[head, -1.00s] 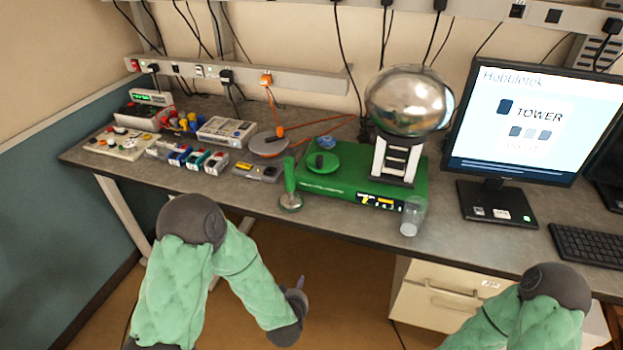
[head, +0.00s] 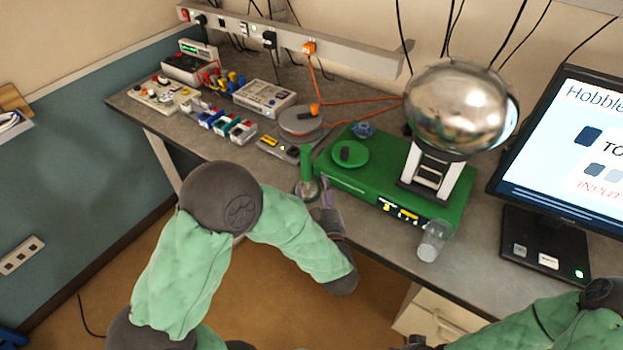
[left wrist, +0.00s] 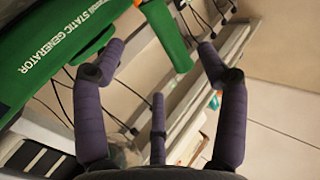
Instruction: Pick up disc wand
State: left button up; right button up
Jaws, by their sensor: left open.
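The disc wand (head: 307,166) has a green upright handle on a round metallic disc. It stands on the desk near the front edge, left of the green static generator box (head: 345,185). My left gripper (head: 327,190), with slim purple fingers, is close to the wand's right side at the desk edge. In the left wrist view the wand's green handle (left wrist: 167,36) lies beyond the spread fingertips of my left gripper (left wrist: 157,74), which is open and empty. The wand's disc is not clear in that view. My right arm shows at the lower right; its gripper is not visible.
A clear plastic cup (head: 433,241) stands at the box's front right corner. A silver dome (head: 460,105) rises from the box. A monitor (head: 570,150) stands at right.

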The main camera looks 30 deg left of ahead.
aim_at(310, 170)
pick_arm(q)
jog(key=x, duration=0.4)
jog(key=shift+s+a+f+b, duration=0.1)
jog(key=shift+s+b, duration=0.05)
jog(key=shift+b, duration=0.2)
jog(key=shift+b+x, duration=0.9)
jog(key=shift+x, duration=2)
grip_shut()
